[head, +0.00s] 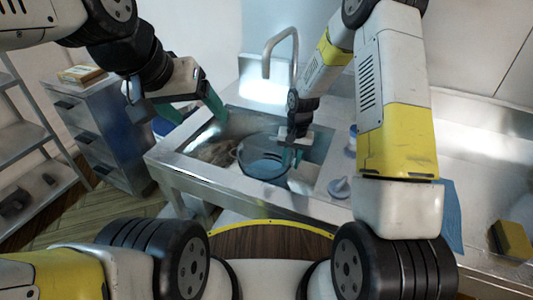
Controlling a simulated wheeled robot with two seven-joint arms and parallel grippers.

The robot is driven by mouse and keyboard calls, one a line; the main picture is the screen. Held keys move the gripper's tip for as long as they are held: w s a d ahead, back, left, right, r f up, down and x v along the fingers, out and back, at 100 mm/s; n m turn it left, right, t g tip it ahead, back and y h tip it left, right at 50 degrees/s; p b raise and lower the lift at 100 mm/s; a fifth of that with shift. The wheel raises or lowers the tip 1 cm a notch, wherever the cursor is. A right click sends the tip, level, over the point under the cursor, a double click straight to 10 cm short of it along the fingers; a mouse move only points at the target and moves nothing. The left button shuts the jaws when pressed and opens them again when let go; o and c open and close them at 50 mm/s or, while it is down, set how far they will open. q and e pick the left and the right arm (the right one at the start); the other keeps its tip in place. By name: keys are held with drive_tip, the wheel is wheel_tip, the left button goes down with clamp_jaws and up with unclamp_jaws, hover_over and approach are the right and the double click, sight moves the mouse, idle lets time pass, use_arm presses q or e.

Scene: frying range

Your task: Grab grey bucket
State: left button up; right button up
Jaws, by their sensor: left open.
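A round grey-blue bucket (262,172) sits in the sink basin, its open top facing up. My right gripper (291,158) points down at the right rim of the bucket, its fingers at or very close to the rim. The fingers are small and dark here, so I cannot tell whether they grip the rim. My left gripper (196,112) is open and empty, up and to the left of the bucket, over the left part of the sink.
The steel sink counter (180,165) surrounds the basin, with a tall curved faucet (267,55) behind. A small plunger-like item (339,186) stands right of the basin. A yellow sponge (511,240) lies far right. A drawer cabinet (100,130) and shelf rack are left.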

wheel_tip(320, 180, down, 2)
drive_tip(key=shift+a+f, duration=0.1)
drive_tip(key=shift+f, duration=0.1)
clamp_jaws()
drive_tip(key=shift+r, duration=0.1)
idle(1.3)
